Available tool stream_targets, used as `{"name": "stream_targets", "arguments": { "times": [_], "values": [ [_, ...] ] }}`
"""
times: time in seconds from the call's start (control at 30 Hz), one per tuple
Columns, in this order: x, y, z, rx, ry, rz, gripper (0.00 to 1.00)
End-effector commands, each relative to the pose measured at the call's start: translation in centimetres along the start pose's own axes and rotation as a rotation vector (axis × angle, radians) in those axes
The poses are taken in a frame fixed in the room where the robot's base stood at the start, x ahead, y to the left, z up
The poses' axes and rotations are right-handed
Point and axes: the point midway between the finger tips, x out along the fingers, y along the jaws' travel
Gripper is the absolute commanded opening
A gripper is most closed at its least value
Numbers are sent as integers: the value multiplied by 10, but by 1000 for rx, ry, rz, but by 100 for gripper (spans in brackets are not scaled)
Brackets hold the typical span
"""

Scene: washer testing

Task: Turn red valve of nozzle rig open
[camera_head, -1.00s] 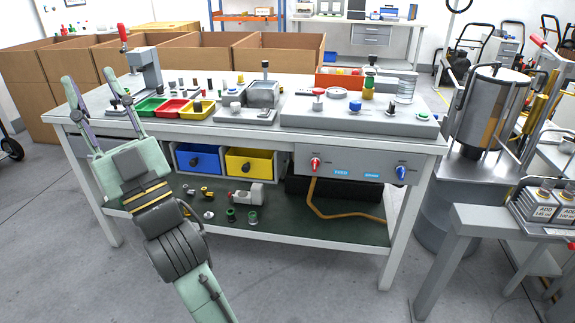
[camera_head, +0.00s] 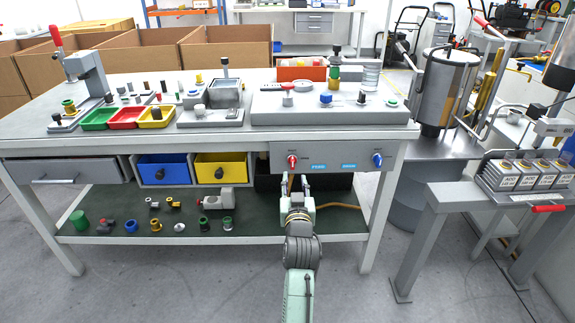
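The red valve (camera_head: 292,161) is a small red knob on the left of the grey front panel (camera_head: 335,152) below the table top. A blue valve (camera_head: 377,159) sits on the panel's right. My gripper (camera_head: 296,179) is in front of the panel, just below the red valve in the picture. Its two fingers point toward the panel with a gap between them, and nothing shows in the gap. I cannot tell whether a fingertip touches the panel. The red valve is in clear view above the fingers.
A grey rig plate (camera_head: 330,113) with several fittings lies on the table above the panel. A blue bin (camera_head: 164,169) and a yellow bin (camera_head: 220,168) hang left of my gripper. Loose parts and an orange hose (camera_head: 340,206) lie on the lower shelf.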

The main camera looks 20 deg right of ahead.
Motion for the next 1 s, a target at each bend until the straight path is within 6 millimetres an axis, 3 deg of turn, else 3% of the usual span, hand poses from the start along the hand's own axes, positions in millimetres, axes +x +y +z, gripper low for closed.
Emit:
{"name": "stream_targets", "arguments": {
  "times": [0.2,0.43,0.83,1.0],
  "values": [
    [44,-1,-3,-2,1,-2,31],
    [75,-2,-2,-1,1,-3,31],
    [84,-2,-1,0,2,-2,31],
    [83,-2,-1,0,2,-2,20]
  ]
}}
